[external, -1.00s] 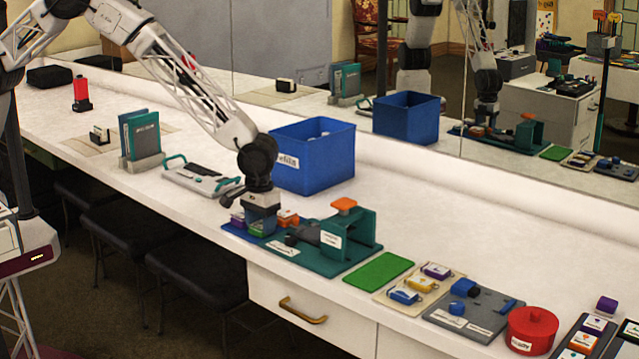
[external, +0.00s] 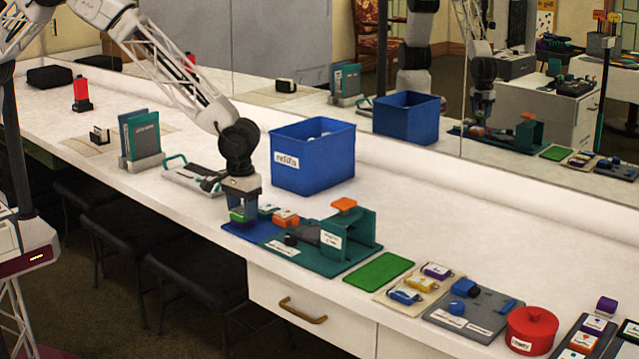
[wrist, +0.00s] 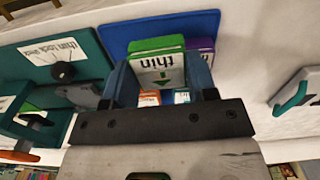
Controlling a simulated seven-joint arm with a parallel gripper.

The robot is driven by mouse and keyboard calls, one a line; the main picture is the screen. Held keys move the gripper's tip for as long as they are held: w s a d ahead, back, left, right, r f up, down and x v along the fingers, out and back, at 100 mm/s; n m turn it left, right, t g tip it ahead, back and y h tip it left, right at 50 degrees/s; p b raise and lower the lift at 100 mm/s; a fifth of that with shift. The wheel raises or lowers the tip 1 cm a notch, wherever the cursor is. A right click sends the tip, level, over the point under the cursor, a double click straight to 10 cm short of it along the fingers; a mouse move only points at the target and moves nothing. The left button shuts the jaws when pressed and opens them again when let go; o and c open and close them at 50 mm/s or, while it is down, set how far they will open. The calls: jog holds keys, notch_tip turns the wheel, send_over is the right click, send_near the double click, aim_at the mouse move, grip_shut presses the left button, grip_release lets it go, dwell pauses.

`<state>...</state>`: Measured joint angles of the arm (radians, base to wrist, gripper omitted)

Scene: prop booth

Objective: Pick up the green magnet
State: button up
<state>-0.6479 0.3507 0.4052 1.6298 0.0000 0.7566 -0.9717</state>
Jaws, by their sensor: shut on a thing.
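The green magnet (wrist: 157,45) is between my gripper's fingers (wrist: 162,80) in the wrist view, with a label reading "thin" facing the camera. In the external view my gripper (external: 243,212) is shut on the green magnet (external: 237,219), above the left end of the blue mat (external: 252,231). A purple block (wrist: 203,46) is close behind and right of the magnet in the wrist view. An orange block (external: 286,217) stands to the right of the gripper. The fingers hide part of the magnet.
A teal stand with an orange top (external: 345,205) is right of the mat. A blue bin (external: 335,165) stands behind. A green sheet (external: 379,270), a grey tray (external: 485,325) and a red pot (external: 531,335) lie farther right. The counter left of the mat has free room.

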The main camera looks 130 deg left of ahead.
jog(key=s+d+r, duration=0.1)
jog(key=s+d, duration=0.5)
jog(key=s, duration=0.3)
jog(key=shift+d, duration=0.4)
jog(key=shift+s, duration=0.1)
jog(key=shift+a, duration=0.1)
notch_tip(320, 180, up, 4)
send_over(316, 233)
jog(key=shift+m, duration=0.3)
dwell(0.7)
jog(key=shift+f, duration=0.25)
dwell(0.4)
jog(key=shift+f, duration=3.15)
